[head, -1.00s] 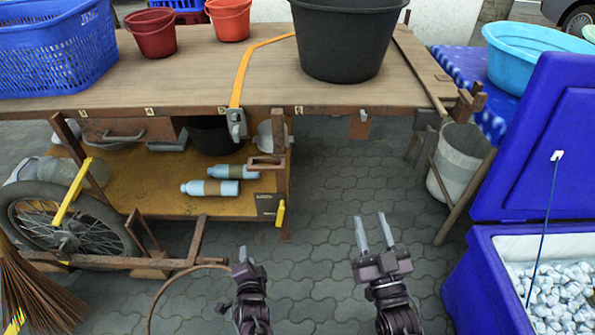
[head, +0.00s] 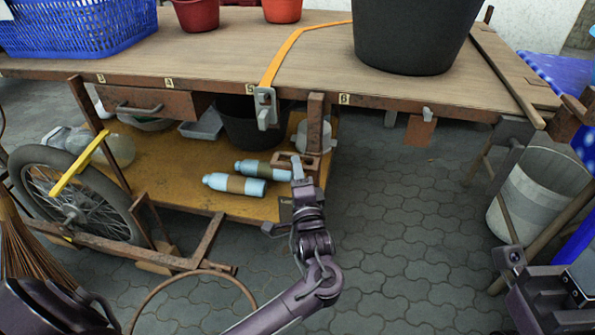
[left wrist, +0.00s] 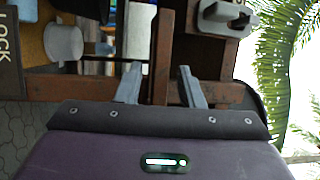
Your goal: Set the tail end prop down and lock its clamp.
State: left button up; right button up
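A brown post (head: 316,125) hangs below the table edge at the cart's end, with a brown slotted handle piece (head: 292,161) beside its lower part. I cannot tell which of these is the prop. A dark label (head: 286,209) sits low at the shelf corner; in the left wrist view it reads LOCK (left wrist: 8,50). The yellow lever beside it is hidden behind my left wrist. My left gripper (head: 298,170) is at the handle piece. In the left wrist view its fingers (left wrist: 158,85) stand apart, with a brown bar between or behind them; contact is unclear. My right gripper (head: 575,280) is cut off at the right edge.
The cart tabletop (head: 220,55) carries a black tub (head: 410,35), a blue basket (head: 75,25) and red buckets. An orange strap (head: 290,48) ends at a metal bracket (head: 265,108). Bottles (head: 235,184) lie on the shelf. A white bucket (head: 540,195) stands right; paving between is clear.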

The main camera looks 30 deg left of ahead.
pick_arm(q)
jog(key=shift+x, duration=0.8)
grip_shut()
jog(key=shift+f, duration=0.15)
